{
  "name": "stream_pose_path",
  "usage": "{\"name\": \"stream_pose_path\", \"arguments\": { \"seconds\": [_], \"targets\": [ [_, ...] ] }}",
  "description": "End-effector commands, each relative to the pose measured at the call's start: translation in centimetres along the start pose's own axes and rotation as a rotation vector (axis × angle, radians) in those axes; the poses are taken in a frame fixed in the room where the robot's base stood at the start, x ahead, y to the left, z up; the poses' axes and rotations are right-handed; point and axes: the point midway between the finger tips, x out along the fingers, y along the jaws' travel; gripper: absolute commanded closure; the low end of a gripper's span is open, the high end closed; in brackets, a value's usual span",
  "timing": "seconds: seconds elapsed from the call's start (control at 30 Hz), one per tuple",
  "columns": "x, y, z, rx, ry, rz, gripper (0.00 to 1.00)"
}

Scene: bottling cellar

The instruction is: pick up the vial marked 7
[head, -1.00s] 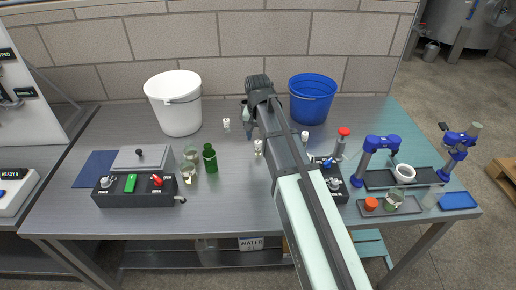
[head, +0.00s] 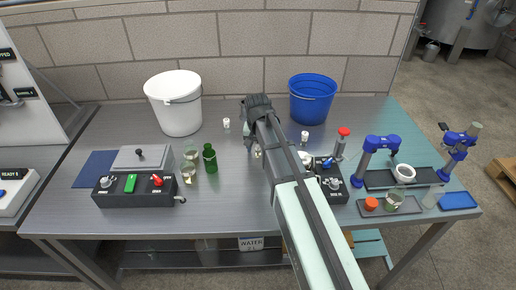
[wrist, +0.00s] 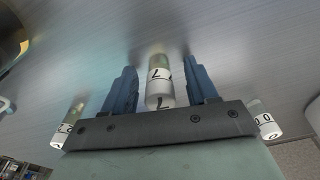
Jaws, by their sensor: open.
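A small white-capped vial (wrist: 160,84) stands between my gripper's two blue fingers (wrist: 163,88) in the wrist view. Its label carries a dark angular mark that looks like a 7 seen turned over. The fingers are open, one on each side, with a gap showing to the vial. In the head view my gripper (head: 248,138) is low over the middle of the bench, largely hidden by my arm. A vial (head: 258,153) shows partly beside my arm there.
Other vials (head: 226,124) (head: 304,137) stand left and right; in the wrist view vials flank my gripper, the right one (wrist: 265,118) marked with rounded figures. A white bucket (head: 177,105), blue bucket (head: 311,100) and green bottle (head: 210,158) stand around.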

Motion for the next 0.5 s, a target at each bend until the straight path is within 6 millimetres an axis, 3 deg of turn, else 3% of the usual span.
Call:
{"name": "stream_pose_path", "arguments": {
  "seconds": [0.13,0.5],
  "targets": [
    [-0.04,0.00,-0.01,0.000,0.000,0.000,0.43],
    [-0.07,0.00,-0.01,0.000,0.000,0.000,0.79]
  ]
}}
